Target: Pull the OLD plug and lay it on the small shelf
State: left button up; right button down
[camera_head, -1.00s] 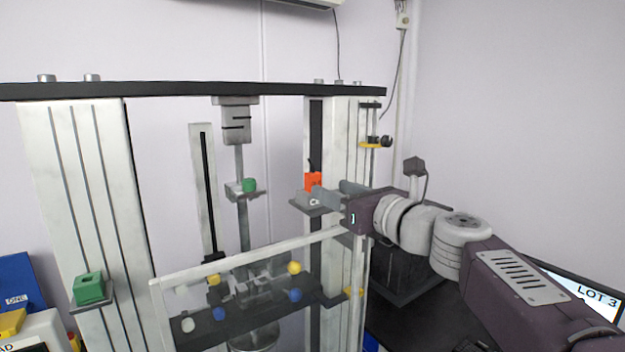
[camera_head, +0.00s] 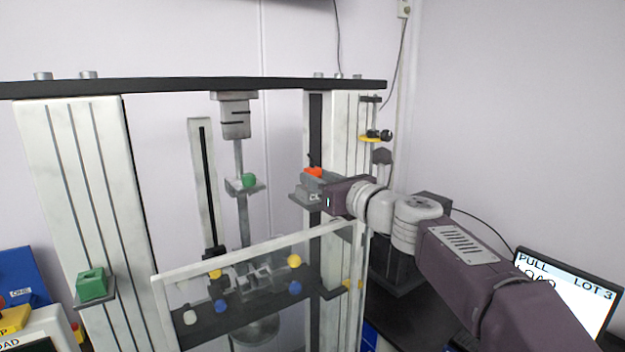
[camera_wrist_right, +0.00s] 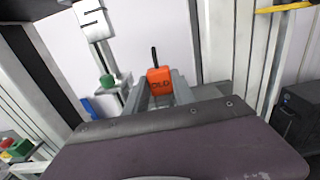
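The orange OLD plug (camera_head: 313,171) is at a grey ledge (camera_head: 299,200) on the right column of the machine. In the right wrist view the plug (camera_wrist_right: 160,82) stands upright, with a dark pin on top. My right gripper (camera_head: 309,184) reaches in from the right, one finger on each side of the plug. In the wrist view the fingers (camera_wrist_right: 161,92) look spread, with slim gaps beside the plug. A small grey shelf (camera_head: 236,187) at the centre rod carries a green piece (camera_head: 249,181). My left gripper is not in view.
A clear guard panel with a pale rail (camera_head: 250,258) stands in front of the lower middle. A green block (camera_head: 91,284) sits on a left column ledge. A yellow clip (camera_head: 371,138) is above right of my gripper. A monitor (camera_head: 570,290) stands at lower right.

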jog(key=shift+r+p, duration=2.35)
jog(key=shift+r, duration=0.05)
jog(key=shift+f, duration=0.1)
